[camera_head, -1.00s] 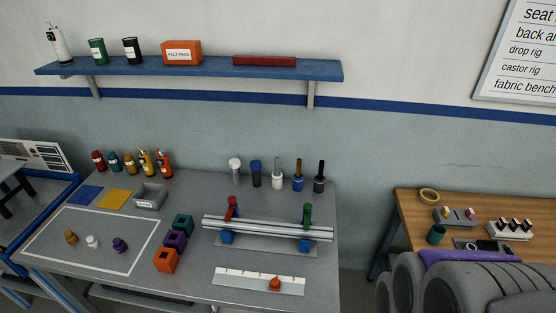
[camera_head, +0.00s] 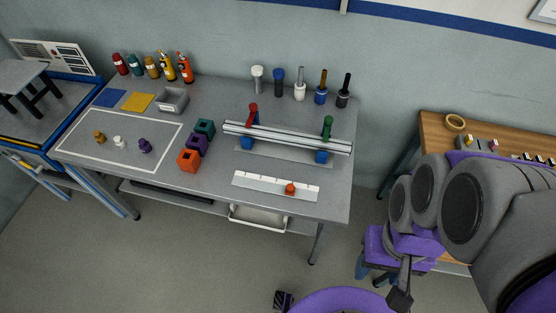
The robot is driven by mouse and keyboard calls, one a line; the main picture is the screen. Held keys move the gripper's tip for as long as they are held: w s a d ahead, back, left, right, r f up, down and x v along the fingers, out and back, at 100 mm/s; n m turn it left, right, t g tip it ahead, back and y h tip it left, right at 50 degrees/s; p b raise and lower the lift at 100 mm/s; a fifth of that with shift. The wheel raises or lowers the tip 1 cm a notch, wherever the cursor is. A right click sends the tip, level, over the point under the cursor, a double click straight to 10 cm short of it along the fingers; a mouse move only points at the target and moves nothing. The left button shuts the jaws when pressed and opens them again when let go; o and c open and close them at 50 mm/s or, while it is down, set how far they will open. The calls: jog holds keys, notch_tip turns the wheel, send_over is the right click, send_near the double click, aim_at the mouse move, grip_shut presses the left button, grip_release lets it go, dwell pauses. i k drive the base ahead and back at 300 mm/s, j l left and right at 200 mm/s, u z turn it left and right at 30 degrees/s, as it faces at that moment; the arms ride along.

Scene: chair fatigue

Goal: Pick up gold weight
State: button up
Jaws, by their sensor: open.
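The gold weight (camera_head: 99,138) is a small knobbed piece standing at the left inside a white-outlined area of the grey workbench (camera_head: 225,205). A white weight (camera_head: 119,142) and a purple weight (camera_head: 145,146) stand to its right, apart from it. My arm fills the lower right. Its dark end, apparently my gripper (camera_head: 401,288), hangs low beyond the bench's right end, far from the gold weight. It is open; nothing shows held in it. Its fingers are small and partly unclear.
Blue (camera_head: 110,97) and yellow (camera_head: 138,102) squares and a grey tray (camera_head: 172,100) lie behind the outlined area. Green, purple and orange (camera_head: 189,160) blocks stand right of it, near a metal rail (camera_head: 287,138). A wooden table (camera_head: 436,130) stands at right. Floor in front is partly clear.

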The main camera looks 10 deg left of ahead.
aim_at(99, 137)
jog(key=u, duration=2.05)
jog(key=i+j+z, duration=0.3)
jog(key=i, duration=0.35)
jog(key=i+j+z, duration=0.25)
jog(key=i+j, duration=0.15)
jog(key=i, duration=0.25)
jog(key=i+j+z, duration=0.3)
jog(key=i+j, duration=0.25)
jog(key=i, duration=0.05)
